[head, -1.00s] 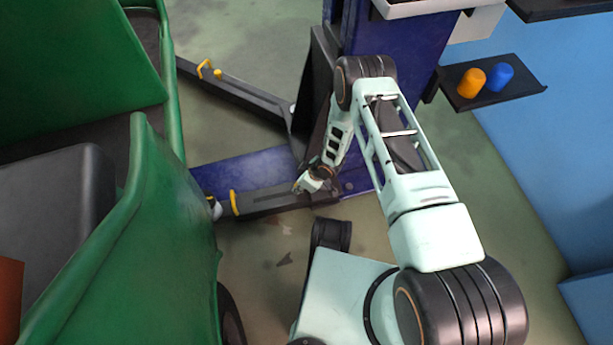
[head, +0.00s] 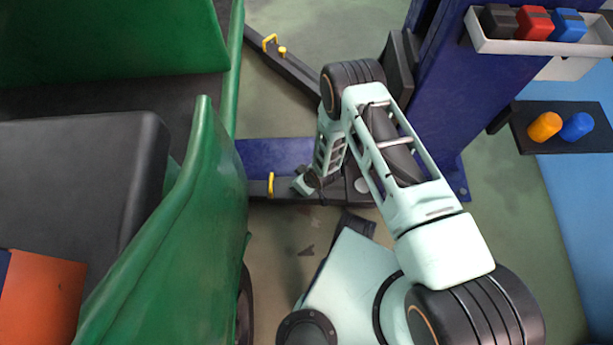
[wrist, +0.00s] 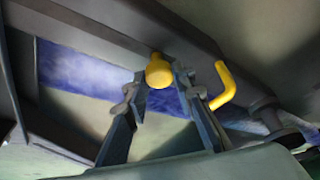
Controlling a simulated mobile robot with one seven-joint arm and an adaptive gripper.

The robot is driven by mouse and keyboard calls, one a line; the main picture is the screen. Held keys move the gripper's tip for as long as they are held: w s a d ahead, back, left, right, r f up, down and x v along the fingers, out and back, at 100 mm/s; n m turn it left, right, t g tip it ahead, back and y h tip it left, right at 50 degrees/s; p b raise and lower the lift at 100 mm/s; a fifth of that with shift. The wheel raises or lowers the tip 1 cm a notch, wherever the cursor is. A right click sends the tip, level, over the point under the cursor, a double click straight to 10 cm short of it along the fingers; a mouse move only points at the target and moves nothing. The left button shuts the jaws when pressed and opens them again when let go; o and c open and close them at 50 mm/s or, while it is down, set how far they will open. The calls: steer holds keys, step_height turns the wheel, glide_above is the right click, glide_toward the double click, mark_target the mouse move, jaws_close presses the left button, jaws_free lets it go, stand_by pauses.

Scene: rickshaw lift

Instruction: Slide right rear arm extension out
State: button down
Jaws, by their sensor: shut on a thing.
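The near lift arm (head: 343,192) is a dark bar running left from the blue post's foot. It carries a yellow bent handle (head: 270,185), also seen in the wrist view (wrist: 222,85). My gripper (head: 301,184) is low at this arm, just right of the handle. In the wrist view my gripper (wrist: 160,85) has its two dark fingers on either side of a rounded yellow knob (wrist: 158,72), shut on it at the bar's edge. The knob is hidden by my gripper in the head view. The arm's outer end is hidden behind the green rickshaw (head: 185,215).
The blue lift post (head: 440,100) stands right of my gripper. Another dark lift arm (head: 300,75) with a yellow handle lies farther back. A tray (head: 540,46) and a dark shelf (head: 590,139) with orange and blue pieces are at the right. Floor shows below the near arm.

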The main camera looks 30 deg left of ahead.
steer(key=shift+s+a, duration=0.4)
steer(key=shift+a, duration=0.3)
steer(key=c, duration=1.7)
jaws_free()
steer(key=shift+o, duration=0.2)
steer(key=shift+w+d+r, duration=0.1)
steer(key=shift+d+r, duration=0.1)
steer(key=shift+r, duration=0.05)
steer(key=v, duration=1.1)
steer(key=shift+r, duration=0.25)
steer(key=shift+d, duration=0.1)
